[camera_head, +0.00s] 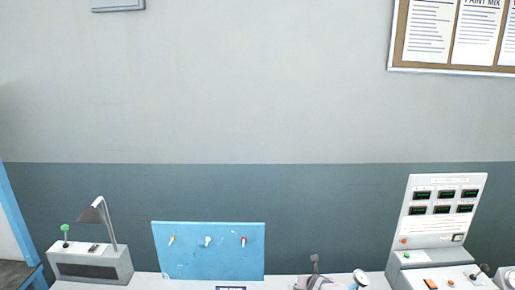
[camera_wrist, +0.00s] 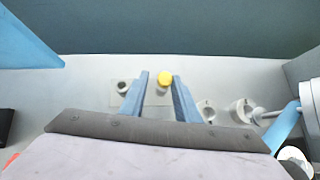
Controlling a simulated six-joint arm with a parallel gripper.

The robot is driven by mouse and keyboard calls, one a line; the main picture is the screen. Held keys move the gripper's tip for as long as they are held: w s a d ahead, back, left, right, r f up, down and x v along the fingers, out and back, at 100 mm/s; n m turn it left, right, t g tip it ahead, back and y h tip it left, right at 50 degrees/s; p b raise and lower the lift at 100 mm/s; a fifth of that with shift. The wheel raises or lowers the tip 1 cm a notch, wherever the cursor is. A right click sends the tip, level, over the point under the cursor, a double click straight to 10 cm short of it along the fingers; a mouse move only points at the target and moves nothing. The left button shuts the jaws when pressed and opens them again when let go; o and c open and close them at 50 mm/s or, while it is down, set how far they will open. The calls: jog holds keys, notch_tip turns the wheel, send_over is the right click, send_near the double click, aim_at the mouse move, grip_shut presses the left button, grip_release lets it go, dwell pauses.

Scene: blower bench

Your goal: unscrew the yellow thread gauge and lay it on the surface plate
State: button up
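A round yellow piece (camera_wrist: 165,77), which looks like the thread gauge, shows in the wrist view at a grey plate (camera_wrist: 154,98) on the bench. My gripper (camera_wrist: 161,76) is open, its two blue fingers pointing toward the yellow piece, which appears between the fingertips. I cannot tell how far below or beyond the tips it is, and no contact shows. Whether the grey plate is the surface plate is unclear. In the head view neither the gauge nor the surface plate can be made out for certain.
Grey ring-shaped parts (camera_wrist: 242,110) stand right of the fingers, and a grey round holder (camera_wrist: 122,86) stands left. In the head view are a blue panel (camera_head: 208,262) with coloured pieces, a lamp (camera_head: 97,215) at left, and a control box (camera_head: 442,225) at right.

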jog(key=shift+a+f, duration=0.1)
jog(key=shift+a, duration=0.05)
jog(key=shift+f+m+h+b, duration=0.15)
jog(key=shift+m+h+b, duration=0.5)
jog(key=shift+b, duration=0.4)
jog(key=m+h+b, duration=0.1)
jog(key=m+b, duration=0.1)
jog(key=b, duration=0.1)
jog(key=shift+g+h, duration=0.25)
jog(key=shift+g, duration=0.15)
jog(key=shift+w+m+b, duration=0.1)
jog(key=shift+m+b, duration=0.2)
jog(key=shift+m, duration=0.05)
jog(key=shift+r+m+h+b, duration=0.25)
jog(key=shift+m+h+b, duration=0.05)
jog(key=shift+b, duration=0.1)
grip_shut()
jog(key=shift+d+r+p, duration=0.1)
jog(key=shift+d+p, duration=0.15)
jog(key=shift+p, duration=0.1)
